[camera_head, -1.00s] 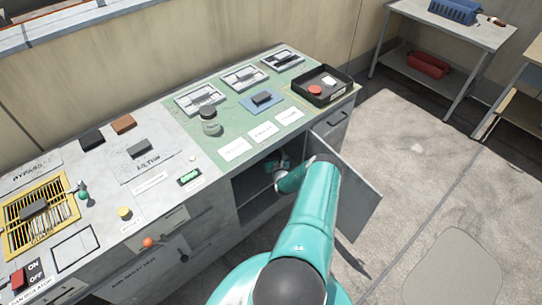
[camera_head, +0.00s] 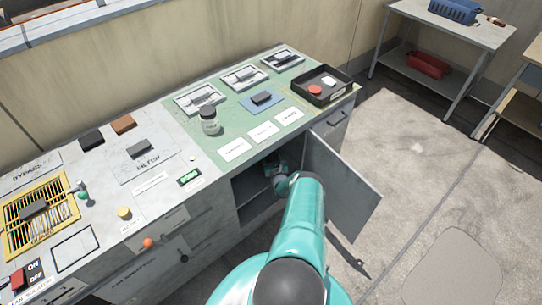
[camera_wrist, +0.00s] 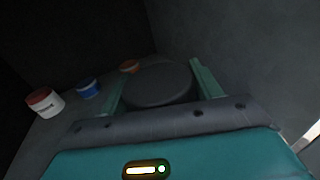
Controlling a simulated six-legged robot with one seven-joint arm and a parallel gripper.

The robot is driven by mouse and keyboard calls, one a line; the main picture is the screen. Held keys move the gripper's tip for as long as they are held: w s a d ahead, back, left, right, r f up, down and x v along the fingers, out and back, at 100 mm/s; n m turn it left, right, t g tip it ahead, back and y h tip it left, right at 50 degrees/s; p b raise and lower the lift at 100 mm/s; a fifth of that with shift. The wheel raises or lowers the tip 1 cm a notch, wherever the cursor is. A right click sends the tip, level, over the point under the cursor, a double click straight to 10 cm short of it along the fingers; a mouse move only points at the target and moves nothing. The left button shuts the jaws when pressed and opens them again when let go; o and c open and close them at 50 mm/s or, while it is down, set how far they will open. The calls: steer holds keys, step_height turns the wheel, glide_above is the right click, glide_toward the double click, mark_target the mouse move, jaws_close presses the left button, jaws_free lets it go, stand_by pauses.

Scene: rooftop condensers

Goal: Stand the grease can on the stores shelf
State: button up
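My gripper (camera_wrist: 159,70) is inside the dark open cupboard (camera_head: 252,208) under the bench. In the wrist view its two teal fingers stand wide apart, with a dark round lid-like top between them (camera_wrist: 158,85). It looks like a can seen from above, but no label shows. I cannot tell whether the fingers touch it. A white can with a red lid (camera_wrist: 45,104), a blue tub (camera_wrist: 88,88) and an orange-topped one (camera_wrist: 130,66) stand to the left. None can be read as grease. No shelf is readably labelled stores; a grey two-level shelf (camera_head: 455,32) stands at the back right.
The cupboard door (camera_head: 342,190) hangs open to the right of my arm. The benchtop holds a glass jar (camera_head: 209,120), a black tray (camera_head: 322,98) and other small items. A blue crate (camera_head: 455,11) and a red item (camera_head: 428,65) occupy the shelf.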

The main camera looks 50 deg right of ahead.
steer(key=o, duration=0.4)
steer(key=shift+r, duration=0.2)
steer(key=v, duration=1.2)
steer(key=shift+a, duration=0.1)
